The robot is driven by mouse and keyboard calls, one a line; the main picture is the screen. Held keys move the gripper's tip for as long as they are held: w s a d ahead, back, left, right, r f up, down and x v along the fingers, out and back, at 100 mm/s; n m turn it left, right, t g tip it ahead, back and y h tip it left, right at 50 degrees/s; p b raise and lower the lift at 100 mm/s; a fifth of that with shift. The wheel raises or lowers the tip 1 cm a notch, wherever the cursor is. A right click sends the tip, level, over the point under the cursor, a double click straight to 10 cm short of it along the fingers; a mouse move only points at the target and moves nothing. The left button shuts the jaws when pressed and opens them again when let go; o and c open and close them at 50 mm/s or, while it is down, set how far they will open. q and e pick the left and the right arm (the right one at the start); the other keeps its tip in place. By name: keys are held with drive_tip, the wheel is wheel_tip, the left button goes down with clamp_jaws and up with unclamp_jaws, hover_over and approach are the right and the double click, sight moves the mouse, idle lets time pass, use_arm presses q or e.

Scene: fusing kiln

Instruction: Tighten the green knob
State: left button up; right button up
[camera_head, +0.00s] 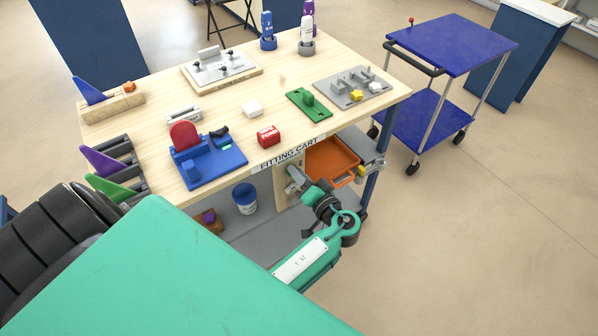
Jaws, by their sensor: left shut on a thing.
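My left gripper (300,186) is in front of the wooden panel (284,194) below the front edge of the fitting cart's top (236,107). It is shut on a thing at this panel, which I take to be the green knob. The gripper hides that thing, so its colour and how far it is turned cannot be made out. My green arm link fills the lower left of the view. My right gripper is not in view.
An orange tray (331,163) sits close right of the left gripper.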

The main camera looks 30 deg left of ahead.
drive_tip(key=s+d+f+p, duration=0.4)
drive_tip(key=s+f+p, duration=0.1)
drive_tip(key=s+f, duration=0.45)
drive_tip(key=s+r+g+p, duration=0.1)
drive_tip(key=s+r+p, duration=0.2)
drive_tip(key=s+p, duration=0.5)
use_arm(q)
drive_tip(key=m+p, duration=0.2)
drive_tip(key=m, duration=0.8)
drive_tip(key=f+m+p, duration=0.1)
drive_tip(key=m+p, duration=0.2)
drive_tip(key=m, duration=0.8)
drive_tip(key=s+m+p, duration=0.1)
drive_tip(key=m+p, duration=0.2)
drive_tip(key=m, duration=0.7)
drive_tip(key=shift+a+f+m, duration=0.1)
drive_tip(key=shift+f+m, duration=0.1)
drive_tip(key=shift+m, duration=0.1)
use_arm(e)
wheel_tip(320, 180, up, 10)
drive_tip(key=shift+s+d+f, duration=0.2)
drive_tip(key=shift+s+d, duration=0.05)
use_arm(q)
drive_tip(key=shift+s, duration=0.1)
drive_tip(key=o, duration=1)
